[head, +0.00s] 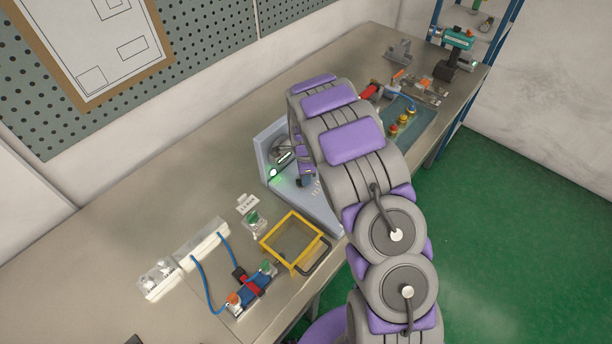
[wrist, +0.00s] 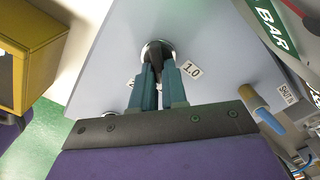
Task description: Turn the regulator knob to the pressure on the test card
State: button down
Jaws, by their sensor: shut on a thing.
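The regulator knob (wrist: 155,52) is dark and sits in a round, bright collar on a pale grey panel (wrist: 105,45) in the wrist view. My gripper (wrist: 158,70) has teal fingers, shut on the knob from both sides. A "1.0" label (wrist: 192,70) is just right of the fingers; another label left of them is mostly hidden. In the head view my arm covers the knob, and the grey panel unit (head: 310,205) shows beside it with a dark round gauge (head: 281,147), too small to read. A small white card (head: 247,203) lies on the bench, its print unreadable.
A yellow-framed box (head: 292,243) stands close in front of the panel unit. Blue hoses and a white manifold (head: 203,243) lie left of it. A blue tray (head: 420,125) with fittings is beyond my arm. A "BAR" strip (wrist: 272,28) is at the wrist view's upper right.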

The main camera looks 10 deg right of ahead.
jog(key=shift+a+m, duration=0.1)
jog(key=shift+m, duration=0.3)
jog(key=c, duration=1.2)
grip_release()
jog(key=shift+a, duration=0.15)
jog(key=shift+o, duration=0.2)
jog(key=shift+w+r, duration=0.1)
jog(key=shift+r, duration=0.25)
notch_tip(320, 180, up, 17)
jog(key=shift+f+p, duration=0.2)
jog(key=shift+p, duration=0.25)
jog(key=shift+a, duration=0.1)
